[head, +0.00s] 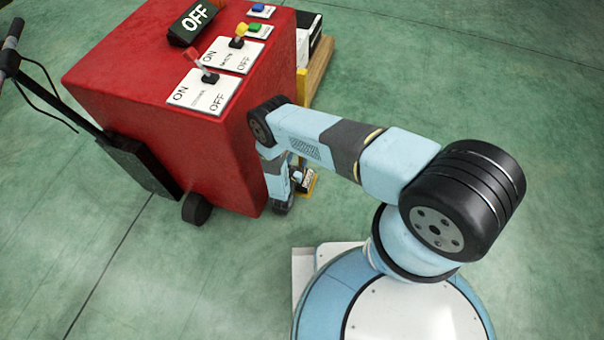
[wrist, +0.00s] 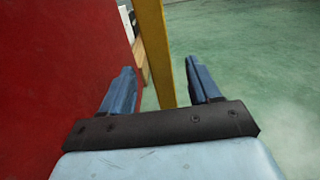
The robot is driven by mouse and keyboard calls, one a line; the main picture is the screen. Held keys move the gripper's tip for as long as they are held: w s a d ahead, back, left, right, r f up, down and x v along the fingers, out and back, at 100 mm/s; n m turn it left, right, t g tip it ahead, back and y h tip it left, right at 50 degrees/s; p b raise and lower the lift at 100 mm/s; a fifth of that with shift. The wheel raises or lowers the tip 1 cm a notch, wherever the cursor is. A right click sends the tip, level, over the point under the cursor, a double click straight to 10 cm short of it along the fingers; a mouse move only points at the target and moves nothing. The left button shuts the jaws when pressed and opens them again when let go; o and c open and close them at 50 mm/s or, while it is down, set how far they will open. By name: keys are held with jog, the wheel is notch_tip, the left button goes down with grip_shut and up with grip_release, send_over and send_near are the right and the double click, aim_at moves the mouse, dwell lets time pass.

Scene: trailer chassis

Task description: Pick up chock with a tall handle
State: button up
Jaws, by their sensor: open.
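The chock's tall handle is a yellow bar (wrist: 157,50) in the wrist view. It runs from the top edge down between the two fingers of my gripper (wrist: 158,72). The fingers are open, one on each side of the bar, and gaps show on both sides. The bar's lower end is hidden behind my gripper's dark palm. In the head view a yellow upright (head: 303,88) stands beside the red cabinet, and its middle is hidden behind my arm. A small yellow part (head: 311,184) shows low by my wrist. The chock's body cannot be made out.
A red cabinet (head: 150,85) with switches and an OFF sign stands close on the left of my wrist. A wooden pallet (head: 319,68) with a white and black box lies behind it. A black-handled cart (head: 135,160) is at the left. Green floor is clear on the right.

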jog(key=x, duration=0.7)
jog(key=shift+w+r, duration=0.3)
jog(key=shift+c, duration=0.4)
grip_shut()
dwell(1.0)
